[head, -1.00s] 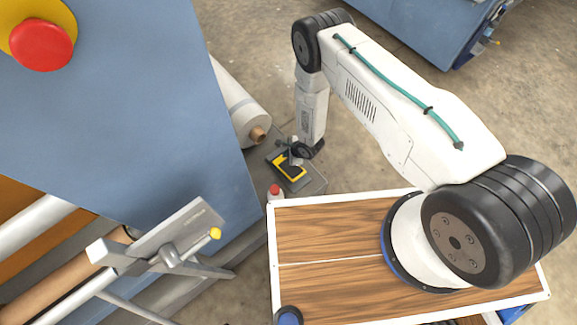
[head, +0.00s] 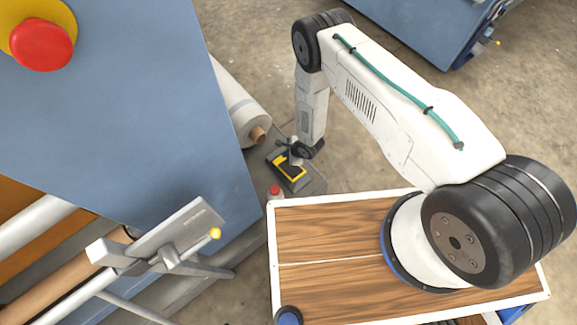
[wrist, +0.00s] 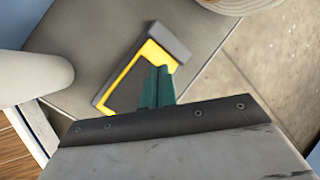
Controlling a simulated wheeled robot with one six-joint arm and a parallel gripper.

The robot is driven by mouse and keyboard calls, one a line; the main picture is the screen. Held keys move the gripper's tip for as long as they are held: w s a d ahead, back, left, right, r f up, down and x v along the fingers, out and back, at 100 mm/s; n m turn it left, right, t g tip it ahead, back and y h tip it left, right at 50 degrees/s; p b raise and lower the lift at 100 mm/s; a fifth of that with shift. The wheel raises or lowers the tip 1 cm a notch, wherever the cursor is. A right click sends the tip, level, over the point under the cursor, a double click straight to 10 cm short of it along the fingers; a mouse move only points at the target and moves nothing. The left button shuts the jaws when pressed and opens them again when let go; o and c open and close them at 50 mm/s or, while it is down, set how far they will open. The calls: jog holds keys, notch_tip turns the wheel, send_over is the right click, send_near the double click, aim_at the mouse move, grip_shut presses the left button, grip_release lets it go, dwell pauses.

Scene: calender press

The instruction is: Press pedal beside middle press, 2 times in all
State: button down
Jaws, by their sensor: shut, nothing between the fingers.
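The pedal (head: 291,172), dark with a yellow border, sits on a grey base plate beside the blue press. In the wrist view the pedal (wrist: 126,76) lies just beyond my fingers, its right part partly covered by them. My gripper (wrist: 160,72) has dark green fingers, held together and empty, reaching to the pedal's right part. In the head view my gripper (head: 289,153) is small and partly hidden by my wrist, at the pedal's far end. I cannot tell whether the fingertips touch the pedal or how far it is pressed.
The blue press (head: 130,110) fills the left, with a red button (head: 42,44) on yellow. A white roll (head: 243,112) lies just beyond the pedal. A small red button (head: 274,190) is near the base plate. Another blue machine (head: 430,25) stands at the back. Open floor lies right of the pedal.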

dwell(0.5)
jog(key=r, duration=0.2)
jog(key=w+r, duration=0.1)
jog(key=shift+a+r, duration=0.3)
jog(key=shift+r, duration=0.05)
jog(key=shift+f, duration=0.1)
send_over(285, 164)
jog(key=s+d, duration=0.1)
jog(key=d, duration=0.1)
jog(key=shift+a+f, duration=0.15)
jog(key=shift+f, duration=4)
jog(key=shift+s+f, duration=0.15)
jog(key=shift+f, duration=0.25)
